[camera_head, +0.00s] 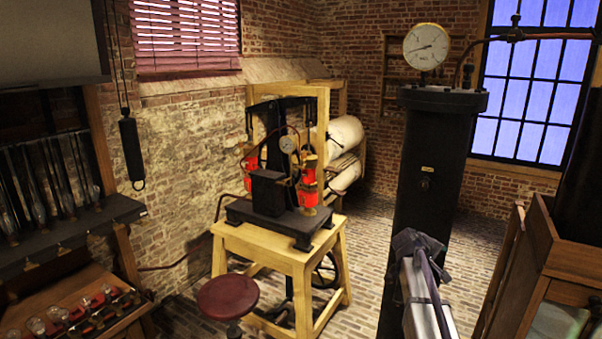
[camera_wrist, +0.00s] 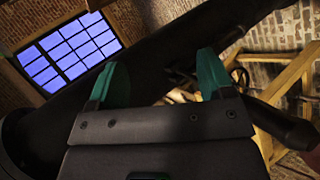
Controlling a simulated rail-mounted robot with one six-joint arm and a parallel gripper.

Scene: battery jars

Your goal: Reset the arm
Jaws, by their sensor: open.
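My gripper (camera_wrist: 158,80) shows in the wrist view with its two green fingertips wide apart. Nothing is between them. It is tilted, with a large dark cylinder (camera_wrist: 190,40) running slantwise behind the fingers. I cannot make out my gripper in the head view. Part of what looks like my own arm is at the lower right there.
A tall black column (camera_head: 425,150) with a round gauge (camera_head: 426,46) stands right of centre. A wooden stand (camera_head: 275,245) bears a black machine with red cylinders (camera_head: 308,172). A red stool (camera_head: 227,297) is in front. A bench with glass bulbs (camera_head: 72,312) lies left.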

